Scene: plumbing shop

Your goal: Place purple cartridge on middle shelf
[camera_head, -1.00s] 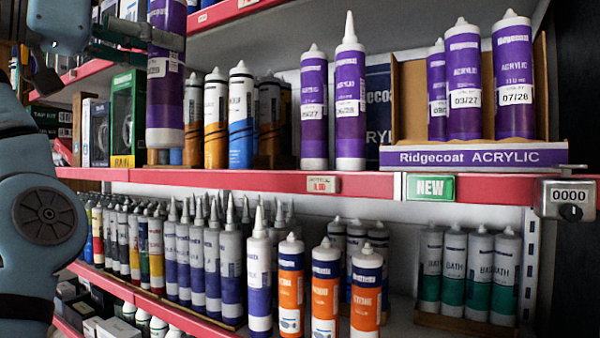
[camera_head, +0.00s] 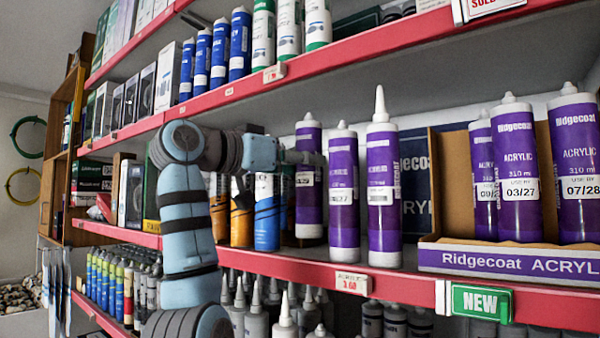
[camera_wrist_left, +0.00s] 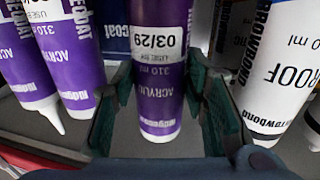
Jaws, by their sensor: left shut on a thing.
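My left gripper (camera_head: 300,158) comes in from the left over the middle shelf (camera_head: 420,285) and is shut on a purple cartridge (camera_head: 309,205). The cartridge is upright, beside two standing purple cartridges (camera_head: 343,190) (camera_head: 384,190) and right of a blue-and-white tube (camera_head: 267,215). Its base is close to the shelf surface; I cannot tell if it touches. In the left wrist view the held cartridge (camera_wrist_left: 162,80), marked 03/29, sits between the green fingers of the left gripper (camera_wrist_left: 165,105). My right gripper is out of view.
A cardboard display box (camera_head: 500,262) with purple cartridges stands to the right. Orange-labelled tubes (camera_head: 241,215) stand left. In the left wrist view, a white tube (camera_wrist_left: 283,70) is close on the right and purple cartridges (camera_wrist_left: 70,45) on the left. The upper shelf edge (camera_head: 340,55) runs above.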

